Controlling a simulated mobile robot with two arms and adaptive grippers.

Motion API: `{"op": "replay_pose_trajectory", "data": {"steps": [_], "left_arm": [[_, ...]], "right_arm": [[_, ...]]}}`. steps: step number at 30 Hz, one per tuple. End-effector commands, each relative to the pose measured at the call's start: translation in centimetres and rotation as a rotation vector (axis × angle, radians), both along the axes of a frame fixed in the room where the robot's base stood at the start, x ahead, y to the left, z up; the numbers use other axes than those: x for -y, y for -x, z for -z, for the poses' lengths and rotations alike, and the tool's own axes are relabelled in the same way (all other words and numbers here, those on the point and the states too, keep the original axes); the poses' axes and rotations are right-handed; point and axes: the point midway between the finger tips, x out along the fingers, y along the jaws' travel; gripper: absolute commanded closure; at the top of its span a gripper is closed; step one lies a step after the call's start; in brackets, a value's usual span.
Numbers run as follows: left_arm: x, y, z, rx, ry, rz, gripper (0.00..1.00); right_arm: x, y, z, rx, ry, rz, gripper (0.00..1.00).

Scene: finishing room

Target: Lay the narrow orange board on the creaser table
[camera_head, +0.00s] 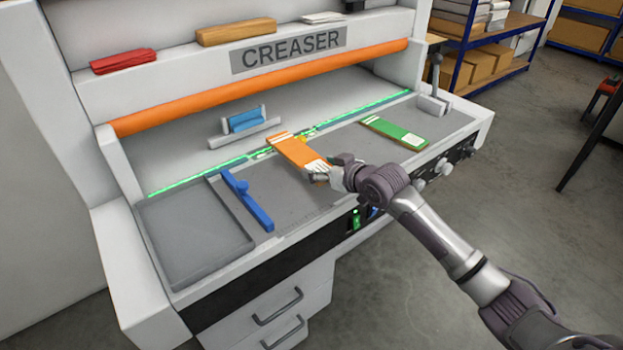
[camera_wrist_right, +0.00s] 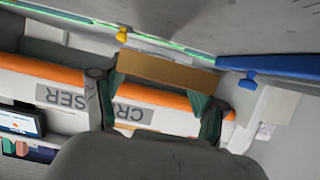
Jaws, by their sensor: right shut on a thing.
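The narrow orange board (camera_head: 294,152), with white stripes at both ends, is over the middle of the creaser table (camera_head: 335,160). My right gripper (camera_head: 325,172) is shut on its near end. In the right wrist view the board (camera_wrist_right: 165,72) shows edge-on between the two fingers of the gripper (camera_wrist_right: 158,92). I cannot tell whether its underside touches the table. My left gripper is not in view.
A green board (camera_head: 395,132) lies to the right on the table. A blue bar (camera_head: 247,200) and a grey tray (camera_head: 195,232) are to the left. A blue piece in a grey holder (camera_head: 243,125) is behind. Red (camera_head: 123,61) and tan (camera_head: 236,32) blocks sit on the top ledge.

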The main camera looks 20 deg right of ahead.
Motion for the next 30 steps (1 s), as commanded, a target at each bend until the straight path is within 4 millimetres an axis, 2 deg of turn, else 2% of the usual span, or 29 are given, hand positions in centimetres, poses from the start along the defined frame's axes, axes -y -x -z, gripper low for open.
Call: {"op": "replay_pose_trajectory", "data": {"steps": [1,6,8,16,29,30], "left_arm": [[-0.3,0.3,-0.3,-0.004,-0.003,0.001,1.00],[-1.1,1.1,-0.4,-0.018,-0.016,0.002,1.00],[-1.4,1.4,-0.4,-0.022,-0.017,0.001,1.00],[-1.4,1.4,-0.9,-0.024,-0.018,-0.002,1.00],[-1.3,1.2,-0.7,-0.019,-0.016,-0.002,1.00],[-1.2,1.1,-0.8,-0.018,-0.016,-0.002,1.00]], "right_arm": [[-1.0,-0.4,0.3,-0.001,-0.003,-0.002,0.63],[-2.5,-1.2,1.5,0.001,0.001,0.001,0.63],[-2.7,-1.2,1.8,0.000,0.001,0.000,0.63],[-2.6,-1.2,5.4,-0.001,0.002,0.001,0.63],[-2.6,-1.2,6.2,0.000,0.001,0.001,0.63],[-2.6,-1.2,6.1,0.000,0.002,0.001,0.21]]}}
